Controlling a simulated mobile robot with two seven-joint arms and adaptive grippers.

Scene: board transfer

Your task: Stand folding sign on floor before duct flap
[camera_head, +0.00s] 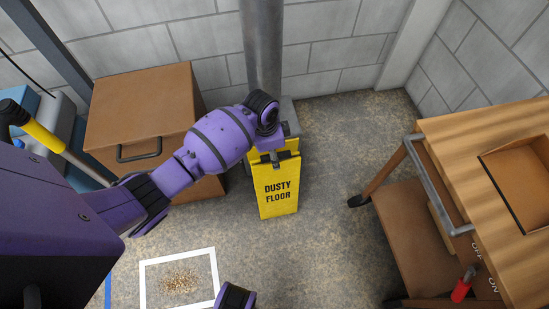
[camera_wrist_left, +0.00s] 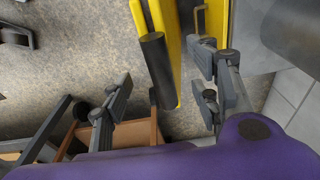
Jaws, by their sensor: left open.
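The yellow folding sign (camera_head: 278,195), lettered DUSTY FLOOR, stands upright on the floor in front of the grey round duct (camera_head: 263,45). My left gripper (camera_head: 272,155) is at the top edge of the sign. In the left wrist view the open left gripper (camera_wrist_left: 163,98) has its fingers apart on either side of the sign (camera_wrist_left: 172,25) and its dark cylindrical grip (camera_wrist_left: 158,65). I cannot tell whether a finger touches it. The duct's lower part and any flap there are mostly hidden behind my arm and the sign.
A brown cabinet (camera_head: 140,95) stands left of the duct. A wooden workbench (camera_head: 480,130) with a red-handled switch (camera_head: 463,288) is at the right. Floor (camera_head: 335,180) between sign and bench is clear.

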